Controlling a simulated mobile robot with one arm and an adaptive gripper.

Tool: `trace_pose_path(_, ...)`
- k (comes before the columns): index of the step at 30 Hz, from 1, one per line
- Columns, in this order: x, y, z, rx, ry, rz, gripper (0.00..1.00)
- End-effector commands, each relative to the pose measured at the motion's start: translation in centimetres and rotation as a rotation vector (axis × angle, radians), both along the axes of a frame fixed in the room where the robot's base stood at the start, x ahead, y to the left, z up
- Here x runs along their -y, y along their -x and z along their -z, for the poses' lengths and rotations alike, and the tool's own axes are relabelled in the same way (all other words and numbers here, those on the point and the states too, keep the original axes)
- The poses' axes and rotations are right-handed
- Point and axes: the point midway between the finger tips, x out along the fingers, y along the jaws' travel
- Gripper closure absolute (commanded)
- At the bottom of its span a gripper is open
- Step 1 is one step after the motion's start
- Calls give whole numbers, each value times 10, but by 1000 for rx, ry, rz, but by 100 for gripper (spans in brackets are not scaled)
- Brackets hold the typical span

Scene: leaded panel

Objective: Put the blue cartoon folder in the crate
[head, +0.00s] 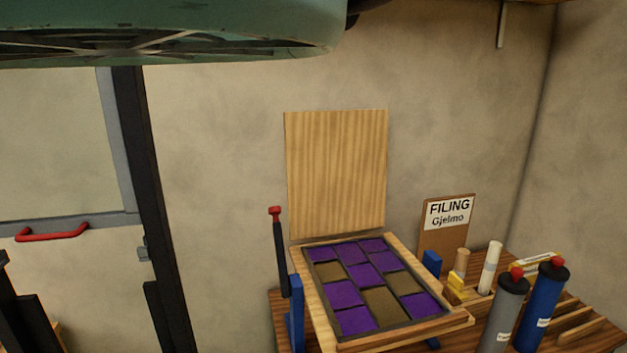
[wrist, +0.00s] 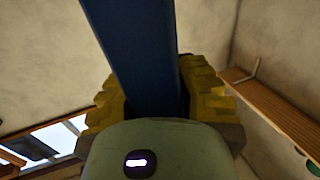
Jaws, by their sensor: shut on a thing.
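My gripper (wrist: 160,98) shows in the wrist view, its yellow ribbed fingers shut on a long dark blue flat piece, which looks like the blue cartoon folder (wrist: 138,40). The folder runs up from between the fingers and out of the top of the picture. Its lower end is hidden by the gripper's green body. No lettering or drawing shows on the visible face. Neither my gripper nor this folder can be made out in the head view. I cannot make out a crate in either view.
A wooden bench carries a framed leaded panel (head: 361,285) with purple and brown panes. A grey tube (head: 503,315) and a blue tube (head: 540,308), both red-tipped, stand at right near a FILING sign (head: 449,213). A teal slatted body (head: 170,35) overhangs the upper left.

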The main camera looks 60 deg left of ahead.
Motion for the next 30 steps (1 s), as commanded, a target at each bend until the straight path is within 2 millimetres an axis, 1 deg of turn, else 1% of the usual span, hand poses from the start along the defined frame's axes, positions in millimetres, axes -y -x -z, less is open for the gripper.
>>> trace_pose_path(1,-1,2,-27,4,2,-3,100)
trace_pose_path(15,-3,24,-135,10,1,-14,100)
trace_pose_path(18,-4,28,-154,12,-1,-16,100)
trace_pose_path(21,-5,31,-167,13,-1,-20,100)
trace_pose_path(24,-6,34,-176,13,-1,-24,100)
trace_pose_path(30,-6,35,-180,13,1,-26,100)
